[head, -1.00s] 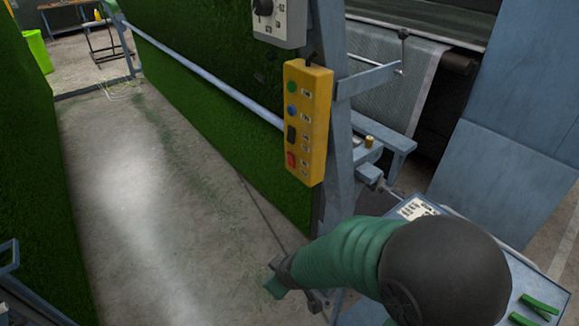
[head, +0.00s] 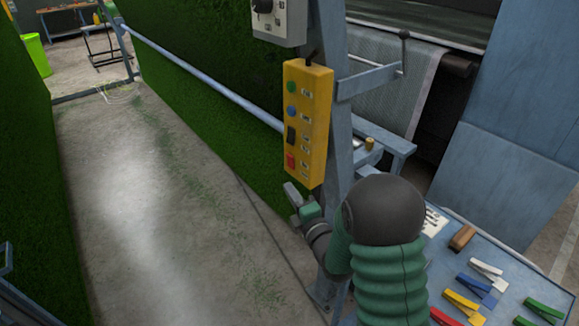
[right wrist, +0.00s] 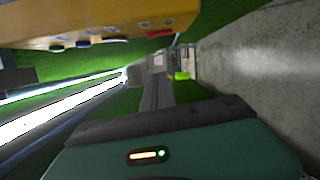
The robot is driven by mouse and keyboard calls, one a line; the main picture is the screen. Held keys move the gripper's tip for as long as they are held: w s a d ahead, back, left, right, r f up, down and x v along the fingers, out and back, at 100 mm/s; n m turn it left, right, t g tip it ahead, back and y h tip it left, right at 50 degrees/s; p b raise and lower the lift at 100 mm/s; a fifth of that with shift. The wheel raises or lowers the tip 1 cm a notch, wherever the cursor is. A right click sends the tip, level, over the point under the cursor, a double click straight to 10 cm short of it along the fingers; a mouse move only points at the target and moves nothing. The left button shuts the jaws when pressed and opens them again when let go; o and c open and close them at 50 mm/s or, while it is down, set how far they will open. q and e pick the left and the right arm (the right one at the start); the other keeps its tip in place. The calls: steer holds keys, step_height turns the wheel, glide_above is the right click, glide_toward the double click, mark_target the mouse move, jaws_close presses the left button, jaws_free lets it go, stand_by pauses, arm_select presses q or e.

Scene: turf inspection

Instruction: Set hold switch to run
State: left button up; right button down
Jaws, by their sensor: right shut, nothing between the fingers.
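A yellow control box (head: 318,130) hangs on the blue-grey post. Its face has a green button (head: 292,87), a blue button (head: 292,112), a black rocker switch (head: 291,135) and a red switch (head: 290,160). The labels are too small to read, so I cannot tell which is the hold switch. My right gripper (head: 291,194) is shut and empty, just below the box's lower end and apart from it. In the right wrist view, the yellow box (right wrist: 105,14) crosses the top, with its buttons seen edge-on. My left gripper is not in view.
A grey box with a black knob (head: 281,22) sits above the yellow one. A pale rail (head: 200,75) runs along the green turf. A blue table (head: 445,265) with coloured clips stands at lower right. The concrete floor (head: 150,210) at left is clear.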

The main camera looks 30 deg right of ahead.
mark_target(290, 166)
steer(key=w+d+p, duration=0.1)
steer(key=w+d, duration=0.1)
steer(key=w+d+p, duration=0.1)
steer(key=w, duration=0.2)
steer(key=w+d+p, duration=0.2)
steer(key=w, duration=0.1)
steer(key=shift+w+d+r, duration=0.25)
steer(key=shift+d+r, duration=0.05)
steer(key=shift+r, duration=0.05)
steer(key=shift+w+f+b, duration=0.1)
steer(key=shift+f+b, duration=0.05)
steer(key=shift+b, duration=0.15)
steer(key=shift+d, duration=0.1)
steer(key=shift+r, duration=0.25)
